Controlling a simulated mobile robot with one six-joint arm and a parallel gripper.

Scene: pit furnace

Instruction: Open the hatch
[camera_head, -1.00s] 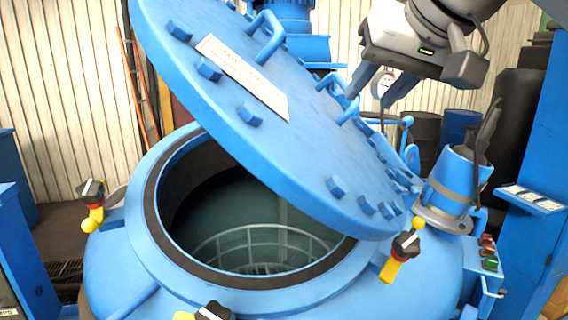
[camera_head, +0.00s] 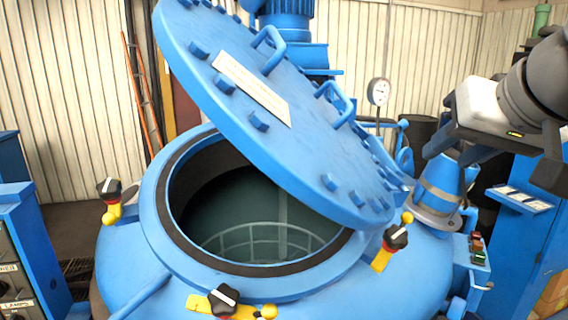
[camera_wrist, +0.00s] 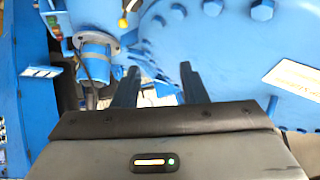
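The round blue hatch lid (camera_head: 250,130) stands tilted up over the vessel's round opening (camera_head: 240,215), leaving a wide gap with a dark interior and a pale grid inside. The lid carries bolts, a white label (camera_head: 252,88) and two blue handles, one upper (camera_head: 268,50) and one lower (camera_head: 337,100). My gripper (camera_head: 440,152) is to the right of the lid, apart from both handles. In the wrist view its two dark fingers (camera_wrist: 158,88) are spread with nothing between them. The lid's bolted face (camera_wrist: 225,60) shows beyond them at right.
Clamps with black knobs and yellow parts, such as the front one (camera_head: 222,300), sit around the rim. A blue cylinder (camera_head: 443,185) stands beside the lid at right, with a button box (camera_head: 478,250) below. A gauge (camera_head: 378,92) is behind.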

